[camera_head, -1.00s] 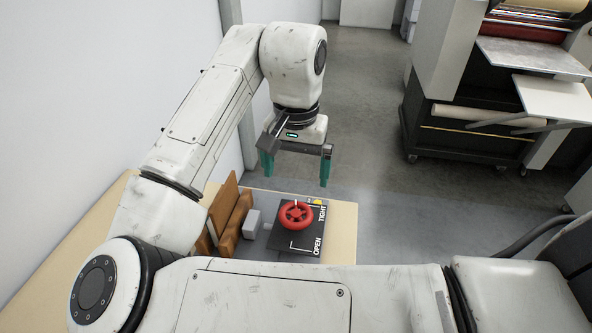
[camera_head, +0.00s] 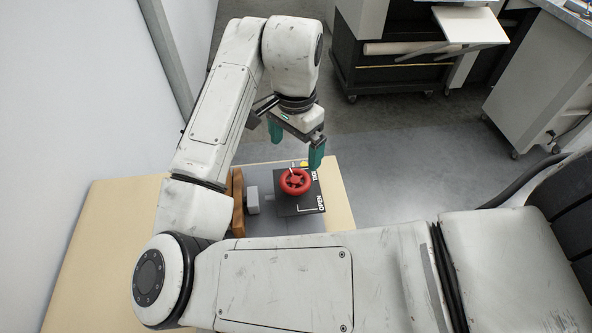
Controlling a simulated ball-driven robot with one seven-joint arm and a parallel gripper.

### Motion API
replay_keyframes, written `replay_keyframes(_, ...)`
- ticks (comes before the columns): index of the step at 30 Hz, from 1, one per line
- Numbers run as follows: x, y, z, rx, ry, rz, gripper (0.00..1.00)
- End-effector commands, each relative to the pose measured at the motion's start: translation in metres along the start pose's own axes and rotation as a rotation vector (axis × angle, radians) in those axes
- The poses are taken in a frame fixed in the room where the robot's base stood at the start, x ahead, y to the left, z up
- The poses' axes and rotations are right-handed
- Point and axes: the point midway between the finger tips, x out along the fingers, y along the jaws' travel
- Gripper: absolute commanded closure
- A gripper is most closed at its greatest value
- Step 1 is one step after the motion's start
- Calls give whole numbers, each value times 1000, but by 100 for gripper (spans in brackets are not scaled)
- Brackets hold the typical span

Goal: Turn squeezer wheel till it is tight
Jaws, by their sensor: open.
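The red squeezer wheel (camera_head: 295,182) sits on a dark plate (camera_head: 312,204) marked OPEN and TIGHT in white. A white pointer mark shows at the wheel's far edge, near a small yellow mark (camera_head: 304,164) on the TIGHT side. My gripper (camera_head: 295,150) is open and empty, with two green fingers spread left and right above the wheel's far side. The right finger partly covers the word TIGHT. The fingers look apart from the wheel; their exact height cannot be told.
A wooden table (camera_head: 103,230) carries the plate, a small grey block (camera_head: 252,200) and a brown wooden piece (camera_head: 237,202) left of the wheel. A wall stands at the left. A machine on castors (camera_head: 400,60) stands beyond open grey floor. My own arm covers the near side.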

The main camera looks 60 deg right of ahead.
Motion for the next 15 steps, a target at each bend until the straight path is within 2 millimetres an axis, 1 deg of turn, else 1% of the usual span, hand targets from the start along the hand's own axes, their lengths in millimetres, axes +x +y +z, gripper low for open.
replay_keyframes(9, 55, 1, 0, -4, 1, 4, 0)
replay_keyframes(15, 84, 1, 0, -4, 1, 4, 0)
